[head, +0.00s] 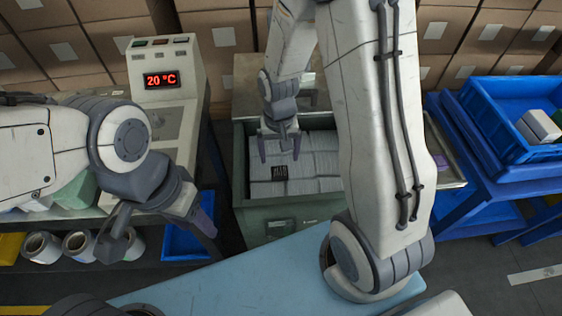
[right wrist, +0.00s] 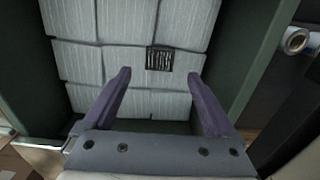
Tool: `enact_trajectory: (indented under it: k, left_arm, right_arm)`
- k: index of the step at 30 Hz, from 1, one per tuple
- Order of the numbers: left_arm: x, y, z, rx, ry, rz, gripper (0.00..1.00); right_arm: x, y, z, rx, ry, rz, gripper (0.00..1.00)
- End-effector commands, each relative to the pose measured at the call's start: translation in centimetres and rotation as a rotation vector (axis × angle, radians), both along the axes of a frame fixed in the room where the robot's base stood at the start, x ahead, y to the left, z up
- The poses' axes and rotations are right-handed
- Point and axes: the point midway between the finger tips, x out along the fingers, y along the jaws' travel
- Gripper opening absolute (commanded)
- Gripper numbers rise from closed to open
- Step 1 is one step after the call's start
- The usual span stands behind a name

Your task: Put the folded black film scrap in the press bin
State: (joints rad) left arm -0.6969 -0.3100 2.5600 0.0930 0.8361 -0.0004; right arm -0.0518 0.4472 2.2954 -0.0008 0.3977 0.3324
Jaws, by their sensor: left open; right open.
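The folded black film scrap (head: 279,172) is a small dark striped square lying on the pale grey packs inside the green press bin (head: 275,217). In the right wrist view the scrap (right wrist: 159,59) lies flat, beyond the fingertips and between their lines. My right gripper (head: 279,147) is open and empty above the bin, apart from the scrap; its two purple fingers (right wrist: 161,75) are spread wide. My left gripper (head: 158,235) is open and empty at the left, in front of the machine bench and away from the bin.
A control box (head: 165,70) showing 20 °C stands on the bench at the left. White rolls (head: 80,245) and a blue tray (head: 185,245) are below it. Blue crates (head: 520,110) stand at the right. Cardboard boxes (head: 65,55) line the back. A light blue surface (head: 230,275) is in front.

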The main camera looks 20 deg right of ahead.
Motion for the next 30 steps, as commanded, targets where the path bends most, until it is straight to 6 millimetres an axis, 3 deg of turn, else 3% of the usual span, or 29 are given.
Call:
enact_trajectory:
  k: [3, 10, 14, 17, 21, 25, 30]
  left_arm:
    - [0.0, 0.0, 0.6, 0.000, 0.000, 0.000, 0.50]
    - [0.0, 0.0, 1.0, 0.000, 0.000, 0.000, 0.50]
    - [0.0, 0.0, 1.0, 0.000, 0.000, 0.000, 0.50]
    - [0.0, 0.0, 1.0, 0.000, 0.000, 0.000, 0.50]
    - [0.0, 0.0, 1.0, 0.000, 0.000, 0.000, 0.50]
    - [0.0, 0.0, 1.0, 0.000, 0.000, 0.000, 0.50]
    - [0.0, 0.0, 1.0, 0.000, 0.000, 0.000, 0.50]
  right_arm:
    - [0.1, 0.0, 2.6, 0.000, -0.004, 0.000, 0.91]
    - [0.0, 0.1, 5.1, 0.000, -0.002, 0.004, 0.91]
    - [-1.3, 2.6, 7.1, 0.007, -0.012, 0.105, 0.91]
    - [-4.3, 6.3, 9.7, 0.020, -0.024, 0.284, 0.91]
    - [-10.3, 10.5, 13.0, 0.046, -0.037, 0.574, 0.91]
    - [-15.0, 12.1, 14.6, 0.068, -0.041, 0.784, 0.91]
    - [-17.9, 12.1, 15.3, 0.083, -0.040, 0.911, 0.91]
